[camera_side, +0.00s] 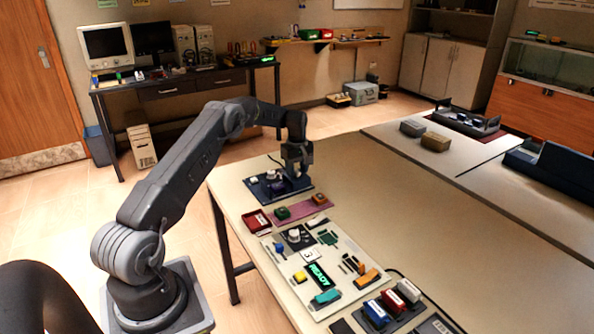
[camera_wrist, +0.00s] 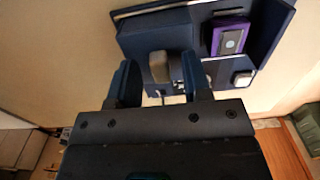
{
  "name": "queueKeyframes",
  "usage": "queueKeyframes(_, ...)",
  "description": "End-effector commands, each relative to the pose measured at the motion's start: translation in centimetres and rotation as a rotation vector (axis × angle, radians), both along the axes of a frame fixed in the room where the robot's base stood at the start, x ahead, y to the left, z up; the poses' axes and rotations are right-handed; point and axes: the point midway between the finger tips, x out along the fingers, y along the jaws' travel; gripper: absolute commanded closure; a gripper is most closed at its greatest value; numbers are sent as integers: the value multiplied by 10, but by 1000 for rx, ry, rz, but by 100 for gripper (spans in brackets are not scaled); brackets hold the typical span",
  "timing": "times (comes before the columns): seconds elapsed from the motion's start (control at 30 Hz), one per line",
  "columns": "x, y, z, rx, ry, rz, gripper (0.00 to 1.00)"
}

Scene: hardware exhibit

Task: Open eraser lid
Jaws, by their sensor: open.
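The dark blue eraser (camera_wrist: 135,42) is at the top of the wrist view, with a grey block-like handle (camera_wrist: 159,66) on it. In the side view the eraser (camera_side: 268,192) sits at the far end of the bench. My gripper (camera_wrist: 158,72) is open, with its two fingers on either side of the handle in the picture; I cannot tell whether they touch it. In the side view my gripper (camera_side: 297,163) points down over the eraser and hides part of it. Whether the lid is raised is unclear.
A purple part (camera_wrist: 231,38) and a white button (camera_wrist: 242,78) lie right of the handle. A mauve strip (camera_side: 300,209), a red tray (camera_side: 257,221) and a pale panel (camera_side: 281,262) with several parts lie nearer on the bench.

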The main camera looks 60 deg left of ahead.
Motion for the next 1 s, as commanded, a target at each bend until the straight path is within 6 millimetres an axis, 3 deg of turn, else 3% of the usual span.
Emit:
queueKeyframes(0.4,1,1,85,4,-5,0,55)
queueKeyframes(0.6,0,1,118,3,-3,0,55)
queueKeyframes(0.8,0,0,132,2,-2,0,55)
queueKeyframes(1.0,0,0,134,1,-1,0,55)
